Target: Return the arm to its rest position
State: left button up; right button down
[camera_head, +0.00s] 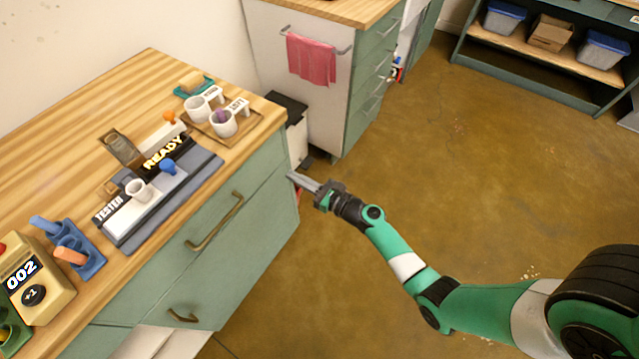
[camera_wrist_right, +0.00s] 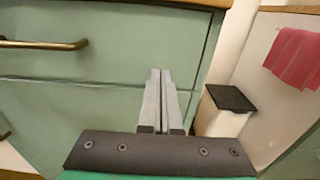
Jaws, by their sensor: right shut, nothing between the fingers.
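My right arm comes in from the lower right in the head view, green with black joints. Its gripper (camera_head: 304,183) is off the right front corner of the wooden-topped table (camera_head: 110,80), beside the green drawer fronts. The fingers lie together and hold nothing. In the right wrist view the shut right gripper (camera_wrist_right: 160,75) points at the green drawer front (camera_wrist_right: 110,75); whether it touches cannot be told. My left gripper does not show in either view.
On the table stand a tester (camera_head: 165,195) with a white cup, a wooden tray (camera_head: 233,133) with two cups, and a yellow counter (camera_head: 38,280) reading 002. A black-lidded bin (camera_head: 288,108) stands by the second cabinet. The floor (camera_head: 450,160) around my right arm is clear.

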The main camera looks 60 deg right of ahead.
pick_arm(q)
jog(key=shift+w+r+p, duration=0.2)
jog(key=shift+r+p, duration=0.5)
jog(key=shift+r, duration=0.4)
pick_arm(e)
jog(key=s, duration=0.6)
jog(key=shift+s+a+r, duration=0.2)
jog(key=shift+s+a, duration=0.05)
jog(key=shift+s, duration=0.1)
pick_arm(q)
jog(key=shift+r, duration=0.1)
pick_arm(e)
jog(key=shift+a, duration=0.1)
